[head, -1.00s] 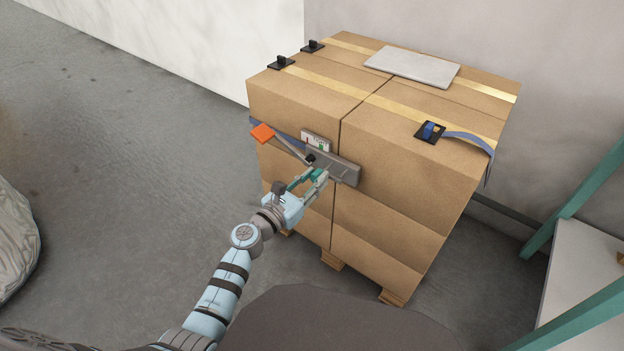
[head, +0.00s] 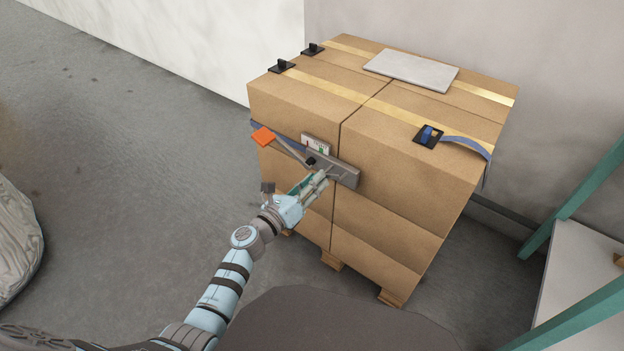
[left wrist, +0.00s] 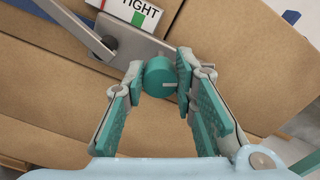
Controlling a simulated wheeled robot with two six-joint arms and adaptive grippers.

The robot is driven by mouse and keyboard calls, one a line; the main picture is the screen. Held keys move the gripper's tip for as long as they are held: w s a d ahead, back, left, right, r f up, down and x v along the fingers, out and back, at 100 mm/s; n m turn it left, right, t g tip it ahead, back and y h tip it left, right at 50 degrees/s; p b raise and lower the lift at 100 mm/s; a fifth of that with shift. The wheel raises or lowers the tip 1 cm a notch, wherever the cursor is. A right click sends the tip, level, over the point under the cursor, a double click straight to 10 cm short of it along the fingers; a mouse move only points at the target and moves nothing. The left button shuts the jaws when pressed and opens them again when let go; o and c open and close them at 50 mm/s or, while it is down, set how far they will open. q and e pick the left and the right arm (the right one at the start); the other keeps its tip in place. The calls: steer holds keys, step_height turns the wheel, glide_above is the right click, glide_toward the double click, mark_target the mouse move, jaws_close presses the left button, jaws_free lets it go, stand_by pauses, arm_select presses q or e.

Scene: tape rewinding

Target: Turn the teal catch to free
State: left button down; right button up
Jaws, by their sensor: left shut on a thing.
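The teal catch (left wrist: 158,86) is a round knob with a pale line on its face, on a grey metal bracket (head: 344,173) at the front of the carton stack. My left gripper (left wrist: 160,76) is shut on the catch, one finger on each side in the left wrist view. In the head view my left gripper (head: 325,176) reaches the bracket and hides the catch. My right gripper is out of view.
A lever with an orange grip (head: 263,137) slants up left from the bracket. A white label (head: 316,145) with red and green marks, partly reading "TIGHT", sits above. A blue strap (head: 466,143) and a grey slab (head: 412,70) are on the cartons (head: 395,165).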

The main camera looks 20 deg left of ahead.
arm_select(q)
steer(key=shift+a+f+n+p, duration=0.15)
steer(key=shift+n+p, duration=0.85)
steer(key=shift+n, duration=2.2)
steer(key=shift+f+n+p, duration=0.1)
steer(key=shift+n+p, duration=0.85)
steer(key=shift+n, duration=2.25)
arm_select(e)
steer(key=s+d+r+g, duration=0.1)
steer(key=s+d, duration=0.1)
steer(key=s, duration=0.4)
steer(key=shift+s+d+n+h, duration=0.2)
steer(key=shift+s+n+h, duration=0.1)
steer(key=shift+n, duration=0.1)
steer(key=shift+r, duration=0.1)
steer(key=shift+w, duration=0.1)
arm_select(q)
steer(key=c, duration=1.3)
jaws_free()
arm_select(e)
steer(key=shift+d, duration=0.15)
